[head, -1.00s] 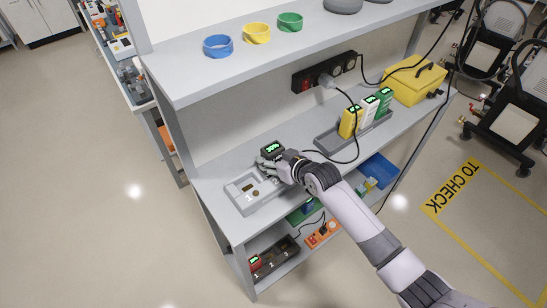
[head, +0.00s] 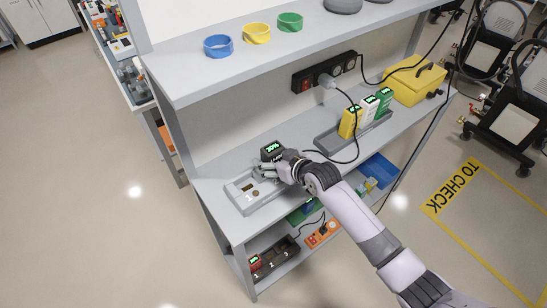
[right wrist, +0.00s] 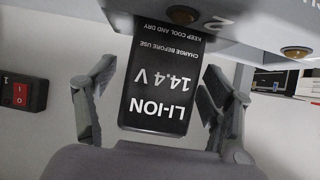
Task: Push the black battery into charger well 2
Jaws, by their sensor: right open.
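The black battery (head: 272,151), with a lit green display, stands at the back right of the grey charger (head: 240,204) in the head view. In the right wrist view the battery (right wrist: 158,85) shows its LI-ION 14.4 V label upside down. Its far end meets the grey charger edge marked 2 (right wrist: 225,22); how deep it sits in well 2 is hidden. My right gripper (head: 266,170) is at the battery's near side. In the right wrist view its open fingers (right wrist: 158,70) stand on either side of the battery, with visible gaps. My left gripper is not in view.
A grey tray (head: 330,146) with yellow, white and green packs stands right of the charger, with a black cable nearby. A power strip (head: 325,72) is on the back panel. A yellow toolbox (head: 415,82) is at the right.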

